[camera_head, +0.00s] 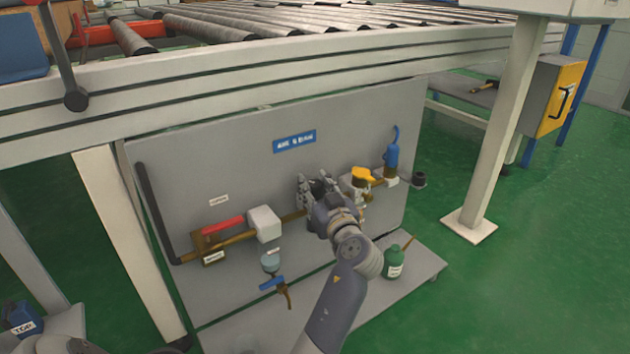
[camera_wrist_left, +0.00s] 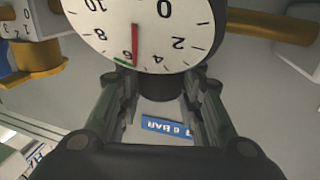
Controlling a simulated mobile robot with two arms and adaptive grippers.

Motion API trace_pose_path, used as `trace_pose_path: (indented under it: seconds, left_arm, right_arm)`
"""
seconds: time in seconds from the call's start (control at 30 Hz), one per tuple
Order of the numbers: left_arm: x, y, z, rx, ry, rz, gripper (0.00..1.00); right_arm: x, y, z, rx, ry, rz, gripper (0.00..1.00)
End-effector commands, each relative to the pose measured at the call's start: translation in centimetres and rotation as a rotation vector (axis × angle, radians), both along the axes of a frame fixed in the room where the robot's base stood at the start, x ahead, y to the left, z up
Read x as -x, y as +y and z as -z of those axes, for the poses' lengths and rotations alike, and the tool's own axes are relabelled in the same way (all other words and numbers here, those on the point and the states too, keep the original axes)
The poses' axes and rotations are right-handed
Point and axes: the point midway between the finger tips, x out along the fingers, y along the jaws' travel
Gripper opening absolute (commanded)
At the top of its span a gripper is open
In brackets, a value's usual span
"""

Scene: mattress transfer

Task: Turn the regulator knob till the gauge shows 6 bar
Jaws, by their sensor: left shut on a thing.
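My left gripper (camera_head: 318,188) is at the middle of the grey panel, on the pipe line. In the left wrist view its two fingers (camera_wrist_left: 163,100) close around a dark regulator knob (camera_wrist_left: 160,86) beside the gauge. The gauge (camera_wrist_left: 185,45) has a white dial, seen upside down and cut off by the frame's top edge. Its red needle (camera_wrist_left: 135,45) lies between 4 and 6, close to the 6 and its green mark (camera_wrist_left: 122,62). In the head view my gripper hides the gauge and knob. My right gripper is not in view.
The panel (camera_head: 150,150) carries a blue label (camera_head: 295,141), a red lever (camera_head: 223,225), a white box (camera_head: 264,222), a yellow part (camera_head: 361,175) and a blue part (camera_head: 392,158). A green bottle (camera_head: 393,262) stands on the ledge. The roller conveyor (camera_head: 300,70) overhangs the panel.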

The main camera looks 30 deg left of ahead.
Motion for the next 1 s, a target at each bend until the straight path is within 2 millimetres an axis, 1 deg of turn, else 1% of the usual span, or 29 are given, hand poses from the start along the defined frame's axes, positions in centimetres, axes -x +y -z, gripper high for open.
trace_pose_path:
  seconds: [0.1,0.37,0.4,0.5,0.83,0.93,1.0]
  left_arm:
    - [0.0,0.1,-0.2,-0.003,-0.002,0.031,0.1]
    - [0.0,0.1,-0.1,-0.003,-0.004,0.034,0.09]
    - [0.0,0.1,-0.1,-0.003,-0.004,0.034,0.36]
    - [0.0,0.1,-0.1,-0.003,-0.004,0.034,0.55]
    - [0.0,0.0,-0.2,-0.003,-0.003,0.034,0.55]
    - [0.0,0.0,-1.0,-0.001,-0.006,0.034,0.55]
    - [0.0,0.0,-2.1,0.0,-0.009,0.034,0.55]
  right_arm:
    - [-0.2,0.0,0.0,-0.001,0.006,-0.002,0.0]
    - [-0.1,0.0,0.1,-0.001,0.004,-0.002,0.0]
    - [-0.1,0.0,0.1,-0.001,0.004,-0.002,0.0]
    - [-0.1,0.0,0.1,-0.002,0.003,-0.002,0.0]
    - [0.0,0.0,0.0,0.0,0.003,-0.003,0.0]
    - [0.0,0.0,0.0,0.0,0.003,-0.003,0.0]
    - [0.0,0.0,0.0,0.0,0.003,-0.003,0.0]
